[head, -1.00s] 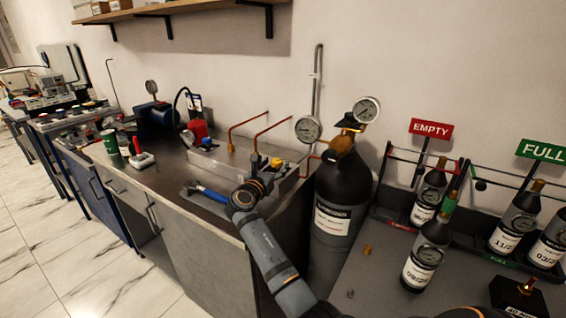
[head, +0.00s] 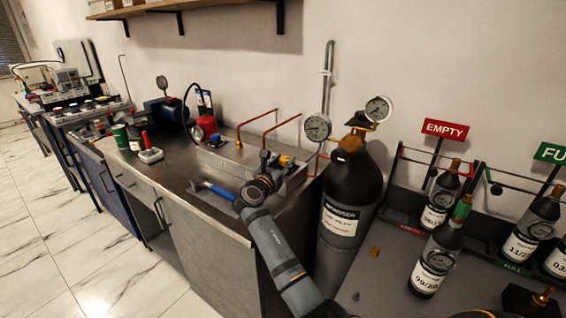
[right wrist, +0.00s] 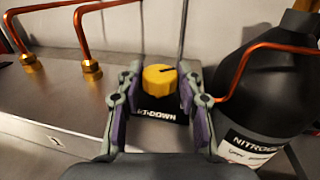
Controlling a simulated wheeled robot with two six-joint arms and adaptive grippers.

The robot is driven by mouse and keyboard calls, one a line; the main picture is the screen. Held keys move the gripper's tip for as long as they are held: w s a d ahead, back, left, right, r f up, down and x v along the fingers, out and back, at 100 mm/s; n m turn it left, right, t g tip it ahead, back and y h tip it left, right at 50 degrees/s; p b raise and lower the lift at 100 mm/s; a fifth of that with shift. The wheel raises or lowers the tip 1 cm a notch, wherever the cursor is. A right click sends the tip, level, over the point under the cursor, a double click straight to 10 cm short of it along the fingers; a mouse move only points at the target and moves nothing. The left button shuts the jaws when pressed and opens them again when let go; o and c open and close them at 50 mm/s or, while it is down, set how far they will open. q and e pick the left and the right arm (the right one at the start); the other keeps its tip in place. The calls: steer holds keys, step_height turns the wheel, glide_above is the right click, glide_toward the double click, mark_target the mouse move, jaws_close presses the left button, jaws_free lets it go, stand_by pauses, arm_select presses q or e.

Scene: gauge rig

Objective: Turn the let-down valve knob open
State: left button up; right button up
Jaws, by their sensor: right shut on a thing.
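The yellow let-down valve knob (right wrist: 159,79) has a dark pointer line on top and sits above a black label (right wrist: 160,114) reading "-DOWN", its start hidden by a finger. In the head view the knob (head: 285,161) shows small on the metal rig box (head: 228,161). My right gripper (right wrist: 159,88) is shut on the knob, with one finger on each side of it. In the head view my right gripper (head: 275,161) reaches the knob from the front. My left gripper is out of view.
A black nitrogen cylinder (head: 350,195) with gauges stands close right of the rig. Copper pipes (right wrist: 85,40) rise at the left of the knob, and another (right wrist: 240,72) bends beside the right finger. A blue-handled tool (head: 216,191) lies on the bench.

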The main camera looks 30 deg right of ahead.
steer(key=n+t+y+p, duration=0.2)
steer(key=p, duration=0.2)
steer(key=n+t+y+p, duration=0.2)
steer(key=p, duration=0.2)
steer(key=n+t+y+p, duration=0.2)
steer(key=y+p, duration=0.1)
steer(key=p, duration=0.1)
steer(key=shift+s+d+r, duration=0.3)
steer(key=shift+s+d, duration=0.05)
steer(key=shift+d, duration=0.05)
steer(key=shift+d+f+n+t+y+p, duration=0.1)
steer(key=shift+f+n+t+y+p, duration=0.1)
steer(key=shift+n+t+y+p, duration=0.75)
steer(key=shift+d+f+n+y+b, duration=0.1)
steer(key=shift+n+y+b, duration=0.15)
steer(key=shift+n+y, duration=0.6)
steer(key=shift+n+y+b, duration=0.2)
steer(key=shift+y, duration=1.4)
steer(key=o, duration=1.2)
